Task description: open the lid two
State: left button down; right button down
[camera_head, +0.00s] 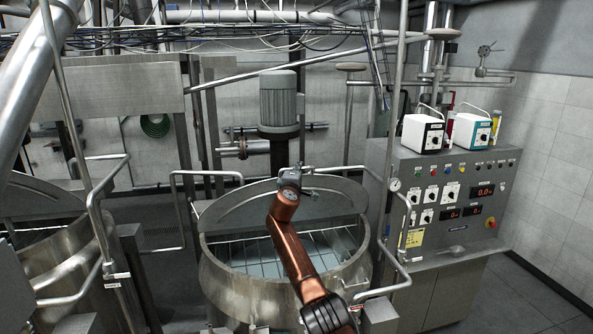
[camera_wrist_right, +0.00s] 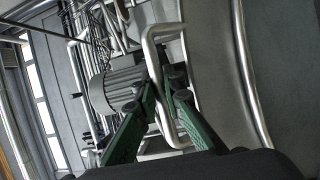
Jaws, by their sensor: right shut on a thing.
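The round steel mixer (camera_head: 245,291) stands in the middle of the head view. Its half-round lid (camera_head: 240,209) is raised and tilted back, and the grid (camera_head: 258,258) over the mouth shows below it. My right gripper (camera_head: 291,176) is at the lid's upper edge. In the right wrist view, the green fingers of this gripper (camera_wrist_right: 164,84) are shut on the lid's bent steel handle (camera_wrist_right: 151,42). The lid's grey surface (camera_wrist_right: 217,70) lies to the right there. My right arm hides part of the lid and mouth. My left gripper is not in view.
A grey motor (camera_head: 278,105) stands behind the lid. Steel pipe rails (camera_head: 208,174) flank the mixer. A control panel (camera_head: 460,200) with two small boxes on top stands at right. Another steel vessel (camera_head: 55,255) is at left. Floor (camera_head: 510,290) shows at lower right.

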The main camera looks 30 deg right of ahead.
jog(key=c, duration=2)
grip_release()
jog(key=v, duration=1.2)
jog(key=shift+f, duration=0.1)
